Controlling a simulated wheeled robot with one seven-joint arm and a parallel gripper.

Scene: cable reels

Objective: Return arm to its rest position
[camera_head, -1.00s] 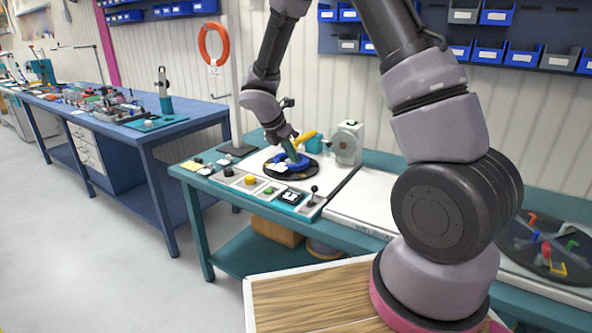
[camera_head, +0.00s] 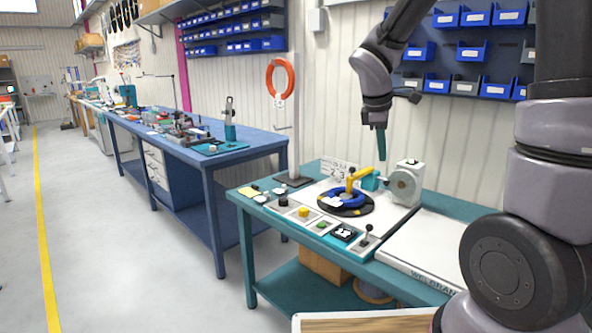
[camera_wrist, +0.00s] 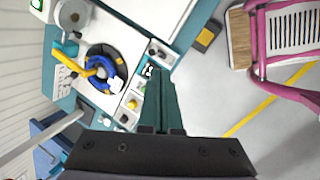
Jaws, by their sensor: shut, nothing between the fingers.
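My gripper (camera_head: 381,143) is shut and empty. It hangs pointing down, raised above the teal workbench (camera_head: 278,276), apart from everything on it. In the wrist view the dark green fingers (camera_wrist: 161,95) lie together against the bench edge and floor. A blue reel (camera_head: 345,199) with a yellow arm (camera_head: 353,180) across it sits on a black round plate (camera_head: 362,210) on the bench, below and left of my gripper. The blue reel also shows in the wrist view (camera_wrist: 117,70).
A grey-white machine with a round disc (camera_head: 404,185) stands right of the reel. A control panel with buttons and a lever (camera_head: 367,236) runs along the front edge. A blue workbench (camera_head: 190,150) stands at the left. Blue bins (camera_head: 466,52) hang on the wall. The floor at left is clear.

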